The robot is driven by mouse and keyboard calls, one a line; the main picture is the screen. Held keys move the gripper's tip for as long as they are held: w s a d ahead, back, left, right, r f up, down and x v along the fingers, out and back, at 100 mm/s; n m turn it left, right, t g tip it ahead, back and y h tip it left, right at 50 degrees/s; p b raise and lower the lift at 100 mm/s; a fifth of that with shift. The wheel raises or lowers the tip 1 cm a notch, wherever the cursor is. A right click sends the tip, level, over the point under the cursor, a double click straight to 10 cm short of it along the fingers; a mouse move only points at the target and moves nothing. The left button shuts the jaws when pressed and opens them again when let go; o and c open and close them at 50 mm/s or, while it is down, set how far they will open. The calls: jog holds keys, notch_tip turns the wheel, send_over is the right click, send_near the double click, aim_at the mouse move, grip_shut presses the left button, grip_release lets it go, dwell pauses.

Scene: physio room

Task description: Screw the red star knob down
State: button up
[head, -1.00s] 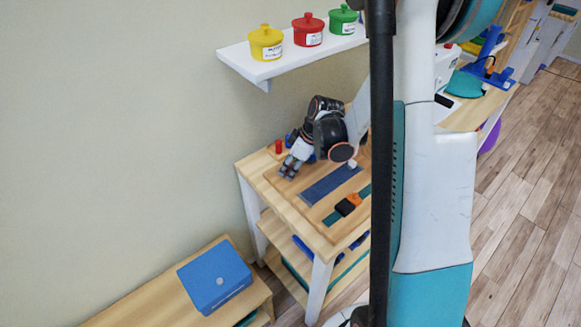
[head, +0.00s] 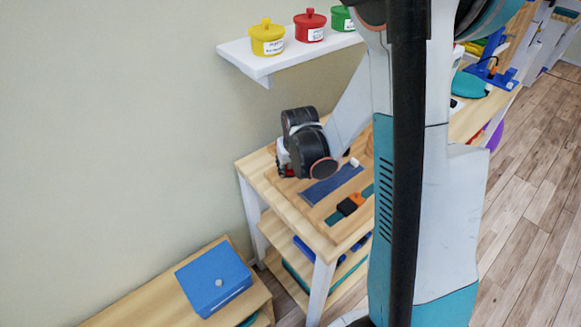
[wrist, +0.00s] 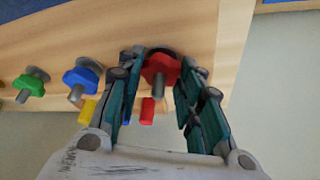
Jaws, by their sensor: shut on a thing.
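The red star knob (wrist: 159,69) sits on a bolt at the edge of the wooden board (wrist: 185,28) in the wrist view. My gripper (wrist: 161,75) has a teal-padded finger on each side of it and is shut on it. The bolt's grey end shows below the knob. In the head view my wrist hides the knob and most of my gripper above the table's back left corner.
A blue knob (wrist: 80,78) and a green knob (wrist: 29,84) stand left of the red one. Yellow (wrist: 88,110) and red (wrist: 147,111) pieces lie near my fingers. A shelf (head: 270,65) with lidded pots hangs above the table (head: 325,237).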

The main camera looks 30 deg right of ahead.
jog(key=m+h, duration=0.1)
jog(key=m, duration=0.3)
jog(key=shift+w+a+m+g+h, duration=0.1)
jog(key=shift+w+m+g+h, duration=0.05)
jog(key=shift+m+g+h, duration=0.2)
jog(key=shift+b, duration=0.3)
jog(key=o, duration=1.1)
jog(key=shift+c, duration=0.2)
jog(key=v, duration=1.2)
